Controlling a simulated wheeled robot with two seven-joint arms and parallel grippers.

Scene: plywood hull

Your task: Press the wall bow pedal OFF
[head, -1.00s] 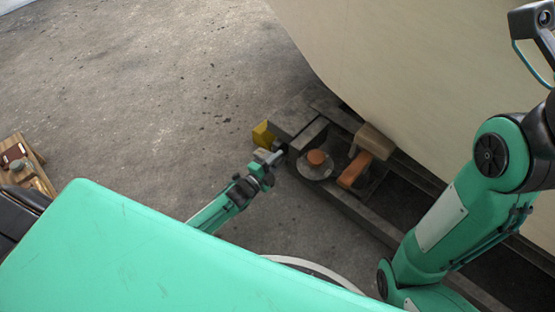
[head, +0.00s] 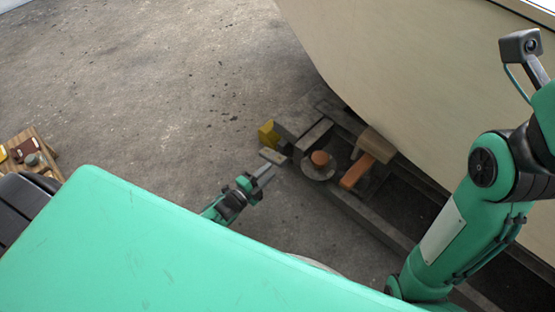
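A small flat grey-tan block (head: 272,156) sits low by the near left end of the dark frame under the hull, beside a yellow block (head: 268,133). It may be the pedal; I see no label or ON/OFF mark. Just right of it is a round grey disc with an orange knob (head: 320,158). My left gripper (head: 265,172) points up and right, its tips just below the flat block. They look apart from it, but the distance in depth is unclear. Its fingers are too small to tell open from shut.
The pale plywood hull (head: 420,80) overhangs the dark frame (head: 375,218). An orange block (head: 357,171) and a brown block (head: 375,145) sit on the frame. A wooden crate (head: 45,160) with small items is at far left. The concrete floor (head: 150,90) is open.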

